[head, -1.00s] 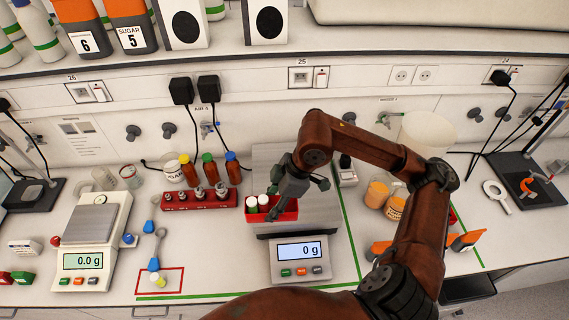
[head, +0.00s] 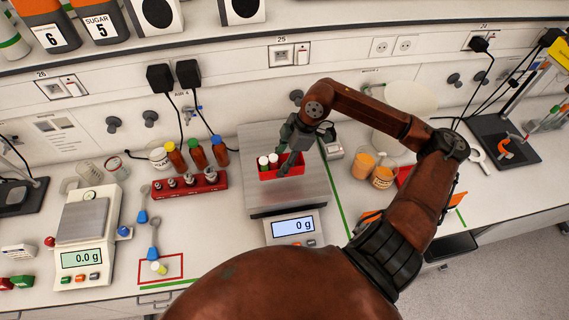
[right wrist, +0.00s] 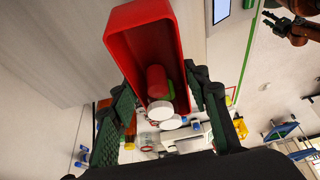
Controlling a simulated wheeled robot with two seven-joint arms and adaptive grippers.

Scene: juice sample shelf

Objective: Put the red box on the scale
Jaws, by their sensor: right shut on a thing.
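The red box (head: 268,174) is an open tray with white- and green-capped small bottles in it. In the head view it appears over the metal plate (head: 285,200) of the middle scale, whose display (head: 292,227) reads 0 g. I cannot tell whether it touches the plate. My right gripper (head: 292,158) is shut on the box. In the right wrist view the fingers (right wrist: 163,110) lie either side of the red box (right wrist: 142,45), which looks level with them. A brown arm with a dark gripper, likely my left (right wrist: 278,20), shows small at the upper right.
A second scale (head: 80,258) reading 0.0 g stands at the left. Orange-filled beakers (head: 375,168) stand to the right. Black plugs and cables hang on the back wall.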

